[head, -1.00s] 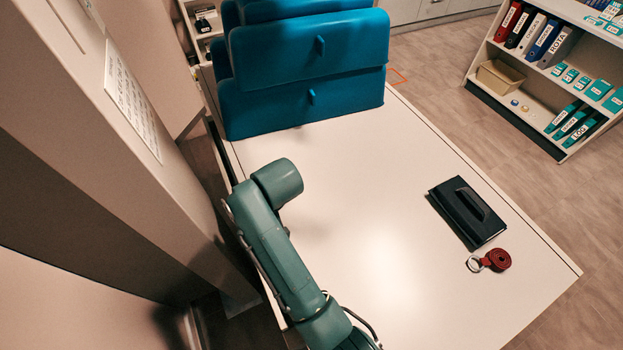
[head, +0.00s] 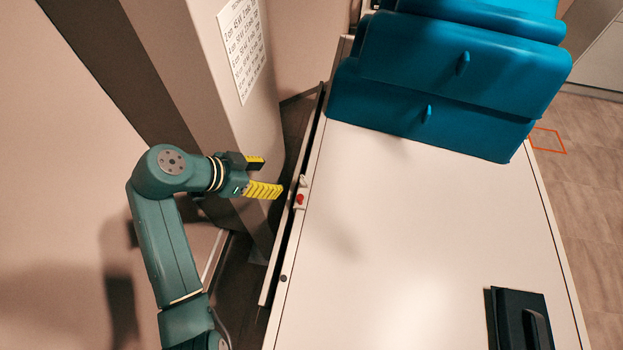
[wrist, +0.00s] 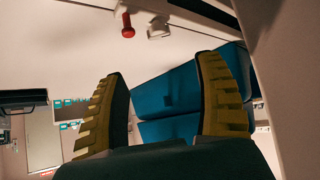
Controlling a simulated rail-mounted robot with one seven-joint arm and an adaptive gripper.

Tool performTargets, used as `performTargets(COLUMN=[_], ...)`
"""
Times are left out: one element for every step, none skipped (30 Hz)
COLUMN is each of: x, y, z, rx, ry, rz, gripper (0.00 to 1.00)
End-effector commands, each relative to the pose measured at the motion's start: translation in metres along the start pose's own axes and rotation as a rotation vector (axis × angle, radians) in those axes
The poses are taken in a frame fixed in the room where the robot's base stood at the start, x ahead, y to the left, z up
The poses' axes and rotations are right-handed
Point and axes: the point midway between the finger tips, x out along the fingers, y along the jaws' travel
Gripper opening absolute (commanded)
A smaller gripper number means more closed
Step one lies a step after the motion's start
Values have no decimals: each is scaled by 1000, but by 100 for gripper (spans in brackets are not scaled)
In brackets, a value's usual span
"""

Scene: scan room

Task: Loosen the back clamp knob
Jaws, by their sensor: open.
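A small clamp (head: 299,206) with a red knob (head: 300,198) sits on the rail (head: 272,272) along the table's left edge. A pale piece (head: 303,181) stands just beyond it. The red knob also shows at the top of the wrist view (wrist: 128,25), beside a white fitting (wrist: 158,30). My gripper (head: 273,176) has yellow ribbed fingers, open and empty. It is just left of the clamp, apart from it, and points right. In the wrist view both fingers (wrist: 160,80) are spread, with nothing between them.
A pillar (head: 215,105) with a printed sheet (head: 243,45) stands close behind my gripper. Blue cushions (head: 430,110) fill the table's far end. A black case (head: 520,322) lies at the near right. The middle of the white table (head: 410,230) is clear.

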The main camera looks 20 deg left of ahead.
Motion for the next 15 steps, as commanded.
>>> performTargets(x=[14,22,32,39,47,57,64,71,81,88,95,104,110,116,123], y=[1,1,2,2,2,2,2,1,2,2,1,1,1,1,1], z=[1,1,2,2,2,1,1,1,2,2,2,2,2,2,2], rx=[0,-1,-1,-1,-1,-1,-1,0,-1,0,0,-1,-1,-1,-1], ry=[-2,-2,-2,-2,-2,-2,-2,-2,-2,-3,-3,-3,-3,-3,-3], rz=[5,5,6,5,5,5,4,4,5,4,4,4,3,3,3], gripper=[70,70,70,70,70,70,70,70,70,70,70,70,70,70,70])
